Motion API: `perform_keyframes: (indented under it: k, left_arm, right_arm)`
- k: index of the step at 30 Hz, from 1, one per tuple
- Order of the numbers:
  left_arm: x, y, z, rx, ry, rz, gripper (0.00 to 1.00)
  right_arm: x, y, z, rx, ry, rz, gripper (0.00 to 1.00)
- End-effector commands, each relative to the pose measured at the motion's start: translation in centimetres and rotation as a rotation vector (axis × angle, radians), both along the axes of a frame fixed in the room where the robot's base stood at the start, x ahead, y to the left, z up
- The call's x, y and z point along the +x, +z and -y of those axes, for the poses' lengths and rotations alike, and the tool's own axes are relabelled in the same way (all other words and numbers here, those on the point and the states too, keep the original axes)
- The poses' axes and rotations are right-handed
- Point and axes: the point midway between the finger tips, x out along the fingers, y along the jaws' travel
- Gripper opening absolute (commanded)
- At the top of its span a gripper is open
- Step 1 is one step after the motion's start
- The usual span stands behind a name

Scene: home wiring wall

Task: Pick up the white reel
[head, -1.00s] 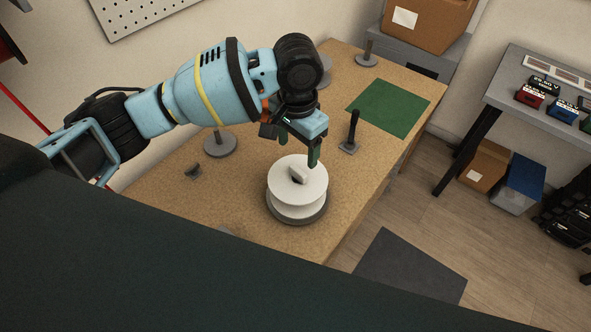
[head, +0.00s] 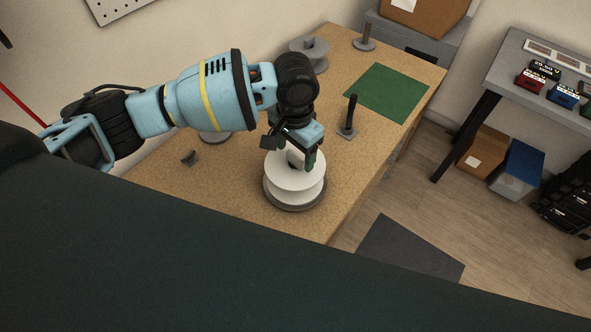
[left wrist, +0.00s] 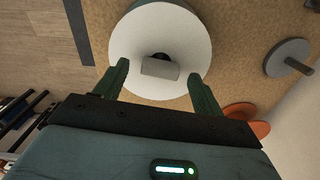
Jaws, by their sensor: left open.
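The white reel (head: 294,180) stands flat on a dark round base on the wooden workbench in the head view. In the left wrist view the white reel (left wrist: 190,35) shows from above, with a pale block-like hub (left wrist: 160,69) at its middle. My left gripper (head: 296,158) is open and points down over the reel's hub. In the left wrist view its two green fingers (left wrist: 160,82) are spread on either side of the hub, with nothing held. Whether the fingers touch the reel cannot be told. My right gripper is not in view.
A second table (head: 530,80) with small boxes stands at the right.

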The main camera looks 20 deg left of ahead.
Motion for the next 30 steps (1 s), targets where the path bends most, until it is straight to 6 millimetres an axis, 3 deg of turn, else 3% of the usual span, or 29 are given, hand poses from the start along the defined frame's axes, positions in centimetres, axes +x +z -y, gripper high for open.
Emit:
perform_keyframes:
  k: [3,11,27,30]
  left_arm:
    - [-0.05,-1.04,-0.05,0.002,0.0,-0.001,0.69]
    - [-0.01,-1.11,-0.04,0.001,0.0,0.0,0.69]
    - [0.0,-1.07,-0.04,0.001,0.0,0.0,0.0]
    - [0.02,-1.02,-0.02,0.0,0.0,0.002,0.0]
  right_arm:
    - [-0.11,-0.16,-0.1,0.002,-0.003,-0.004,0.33]
    - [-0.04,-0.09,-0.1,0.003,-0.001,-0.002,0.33]
    - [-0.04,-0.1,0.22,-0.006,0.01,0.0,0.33]
    - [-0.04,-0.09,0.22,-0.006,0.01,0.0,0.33]
